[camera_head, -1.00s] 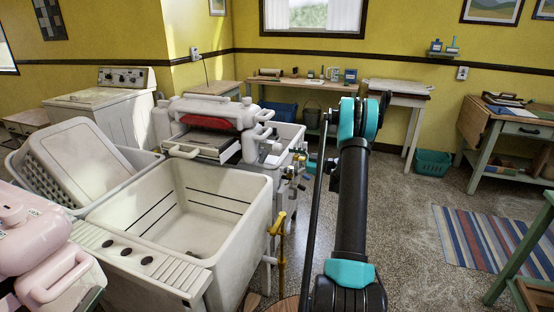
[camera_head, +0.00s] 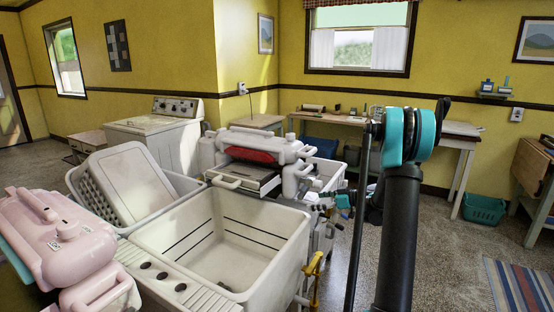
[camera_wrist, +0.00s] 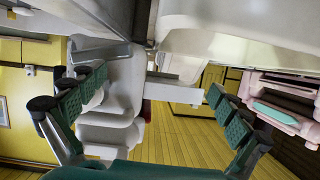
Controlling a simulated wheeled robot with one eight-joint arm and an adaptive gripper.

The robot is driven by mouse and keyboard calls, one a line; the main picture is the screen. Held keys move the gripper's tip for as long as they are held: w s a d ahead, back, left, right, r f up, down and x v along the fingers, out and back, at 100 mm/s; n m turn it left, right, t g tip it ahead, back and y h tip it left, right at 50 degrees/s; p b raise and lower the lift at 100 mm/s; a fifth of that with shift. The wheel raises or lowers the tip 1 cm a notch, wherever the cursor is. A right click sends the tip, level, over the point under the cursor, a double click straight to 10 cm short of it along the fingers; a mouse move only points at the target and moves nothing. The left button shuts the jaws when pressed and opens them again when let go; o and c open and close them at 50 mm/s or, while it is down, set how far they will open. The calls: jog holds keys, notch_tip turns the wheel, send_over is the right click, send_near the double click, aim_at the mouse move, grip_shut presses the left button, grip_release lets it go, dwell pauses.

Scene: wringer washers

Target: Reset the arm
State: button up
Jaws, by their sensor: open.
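My gripper (camera_wrist: 152,88) is open in the wrist view, with its two green-padded fingers spread wide and nothing held between them. White washer parts (camera_wrist: 115,105) show beyond and between the fingers, and the view is tilted sideways. In the head view my black and teal arm (camera_head: 402,215) rises at the right of the washers and bends at a teal joint near the top. The gripper end is mostly hidden behind the arm and beside the wringer washer (camera_head: 250,155), so I cannot tell whether it touches anything.
A white tub (camera_head: 215,235) stands in front of the wringer washer. A white basket (camera_head: 125,185) leans in another tub on the left. A pink wringer unit (camera_head: 65,240) is close at lower left. A teal crate (camera_head: 484,209) sits by the far wall.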

jog(key=s+a+m+g+h, duration=0.2)
jog(key=s+a+m+h, duration=0.15)
jog(key=s, duration=0.75)
jog(key=s+d+f+m+h, duration=0.1)
jog(key=s+f+m+h, duration=0.1)
jog(key=s, duration=0.7)
jog(key=s+d+f+m+h, duration=0.2)
jog(key=s+m+h, duration=0.1)
jog(key=s, duration=0.7)
jog(key=s+d+f+m+h, duration=0.1)
jog(key=s+d+m+h, duration=0.1)
jog(key=s, duration=0.8)
jog(key=shift+f+m+g+h, duration=0.3)
jog(key=shift+f+m+h, duration=0.15)
jog(key=shift+h, duration=0.5)
jog(key=shift+w, duration=0.1)
